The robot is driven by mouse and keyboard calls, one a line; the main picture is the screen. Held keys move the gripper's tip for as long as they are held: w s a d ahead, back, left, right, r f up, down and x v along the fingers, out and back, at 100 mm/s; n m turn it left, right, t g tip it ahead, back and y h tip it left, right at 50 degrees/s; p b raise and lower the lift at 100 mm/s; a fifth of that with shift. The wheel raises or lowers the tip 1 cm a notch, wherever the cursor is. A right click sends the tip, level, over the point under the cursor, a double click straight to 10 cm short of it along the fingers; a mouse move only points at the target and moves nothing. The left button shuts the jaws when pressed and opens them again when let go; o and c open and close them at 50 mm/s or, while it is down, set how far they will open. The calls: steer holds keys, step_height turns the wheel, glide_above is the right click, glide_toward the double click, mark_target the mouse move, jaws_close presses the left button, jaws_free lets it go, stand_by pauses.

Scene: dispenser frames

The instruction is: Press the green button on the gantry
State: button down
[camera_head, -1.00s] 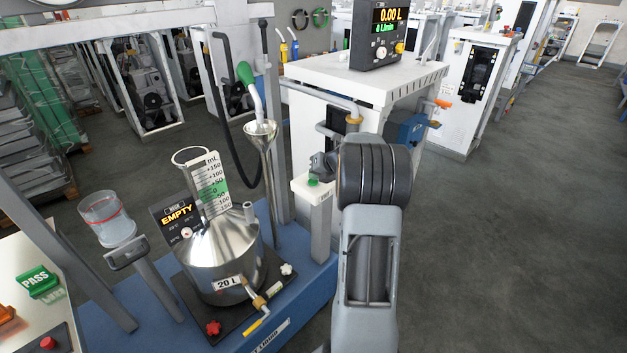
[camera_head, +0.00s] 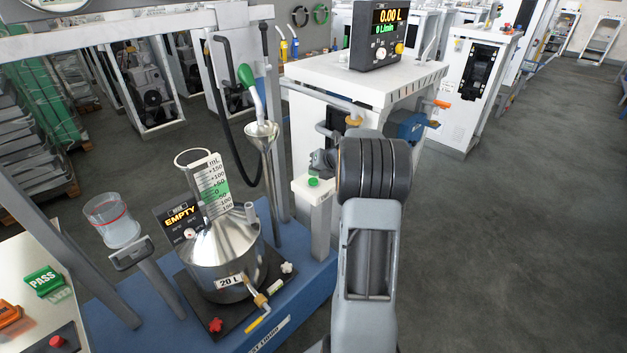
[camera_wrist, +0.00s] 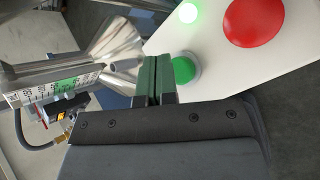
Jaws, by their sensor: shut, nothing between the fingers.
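The green button (camera_head: 313,182) sits on the white top of a short post, just below and left of my wrist in the head view. In the wrist view the green button (camera_wrist: 184,70) is on a white panel, partly hidden behind my fingers. My gripper (camera_wrist: 158,78) is shut and empty, its green finger pads together. The pads overlap the button's left side in the picture; I cannot tell whether they touch it. In the head view my gripper (camera_head: 322,162) is small beside the dark wrist joint, and its fingertips are hard to make out.
A large red button (camera_wrist: 253,20) and a lit green lamp (camera_wrist: 188,12) share the white panel. A steel funnel (camera_head: 262,130) and a 20 L metal can (camera_head: 222,262) stand left of the post. A white cabinet (camera_head: 360,78) with a display stands behind. Floor on the right is clear.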

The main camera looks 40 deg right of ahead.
mark_target(315, 180)
steer(key=shift+r, duration=0.15)
step_height(315, 180, up, 5)
steer(key=p, duration=0.5)
steer(key=shift+p, duration=0.35)
stand_by(0.4)
steer(key=n, duration=0.3)
steer(key=shift+s+f, duration=0.15)
steer(key=shift+f, duration=0.15)
steer(key=s+f+n, duration=0.1)
steer(key=n, duration=0.1)
steer(key=s+a+f+n+g, duration=0.1)
steer(key=n, duration=0.1)
steer(key=s+a+f+n+g, duration=0.1)
steer(key=n, duration=0.1)
steer(key=shift+s+n, duration=0.35)
steer(key=shift+n, duration=0.05)
steer(key=s+a+r+n+g+h, duration=0.1)
steer(key=s+a+r+n, duration=0.4)
steer(key=s+a+n, duration=0.5)
steer(key=s+a+r+n+g+h, duration=0.1)
steer(key=s+a+r+n, duration=0.3)
steer(key=s+a+n, duration=0.7)
steer(key=a+n, duration=0.4)
steer(key=n, duration=0.7)
steer(key=shift+r+g+h, duration=0.3)
steer(key=shift+r+g, duration=0.1)
